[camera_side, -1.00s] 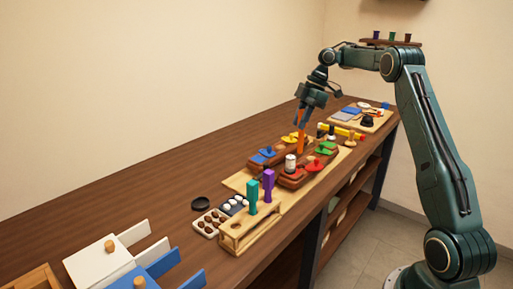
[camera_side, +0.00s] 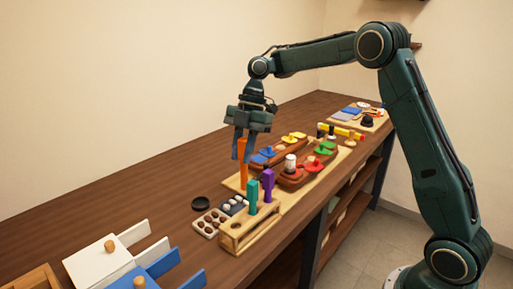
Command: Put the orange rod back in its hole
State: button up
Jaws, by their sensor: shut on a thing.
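The orange rod (camera_side: 243,164) hangs upright below my gripper (camera_side: 243,142), which is shut on its upper part. The rod is behind and a little left of the wooden rod block (camera_side: 236,238). In the picture its lower end is above the tray of white and brown pieces; its exact height is hard to judge. A teal rod (camera_side: 253,196) and a purple rod (camera_side: 267,185) stand upright in the block. A dark hole (camera_side: 229,243) shows at the block's near left end.
A tray of white and brown pieces (camera_side: 211,223) and a black ring (camera_side: 200,204) lie beside the block. Wooden boards with coloured knobbed pieces (camera_side: 290,172) stand behind it. White (camera_side: 98,262) and blue boxes are at the front left.

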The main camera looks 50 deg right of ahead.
jog(key=s+a+f+n+g, duration=0.1)
jog(key=s+a+n, duration=0.2)
jog(key=a, duration=0.5)
jog(key=shift+s+a+n+g+h, duration=0.15)
jog(key=shift+s+n+g+h, duration=0.2)
jog(key=shift+s, duration=0.45)
jog(key=shift+f, duration=0.25)
jog(key=shift+f, duration=0.8)
notch_tip(320, 180, down, 6)
jog(key=shift+f, duration=0.15)
dwell(1.7)
jog(key=o, duration=0.9)
